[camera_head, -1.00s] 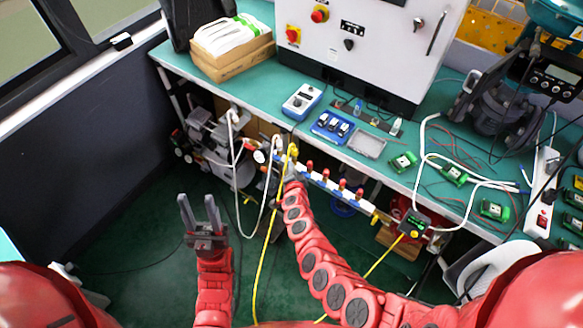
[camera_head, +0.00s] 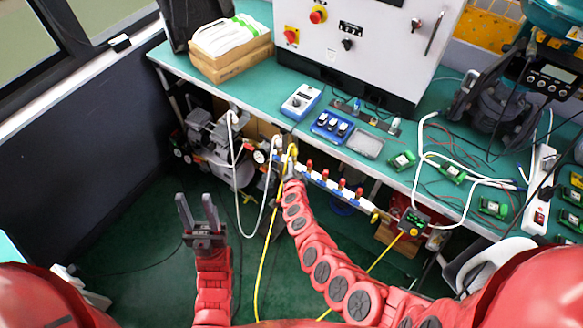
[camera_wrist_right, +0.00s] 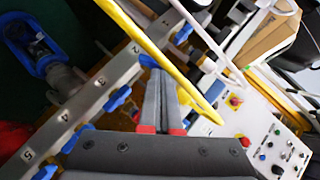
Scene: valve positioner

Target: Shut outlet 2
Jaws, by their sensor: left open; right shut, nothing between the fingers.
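The manifold (camera_wrist_right: 98,88) is a pale bar marked 2, 3, 4 and 5, crossing the right wrist view diagonally. In the head view the manifold (camera_head: 333,184) hangs below the bench's front edge. The blue handle by number 2 (camera_wrist_right: 149,62) is right at my right gripper's fingertips, partly hidden by them; I cannot tell if they touch. The blue handle by number 3 (camera_wrist_right: 117,98) lies beside the fingers. My right gripper (camera_wrist_right: 158,75) is shut and empty. My left gripper (camera_head: 198,203) is open and empty, left of the manifold and well apart from it.
A yellow hose (camera_wrist_right: 165,60) passes close to my right fingertips. It also hangs to the floor in the head view (camera_head: 265,250). A white hose (camera_head: 237,165) loops to its left. The green bench (camera_head: 270,95) carries devices and a control cabinet (camera_head: 375,45).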

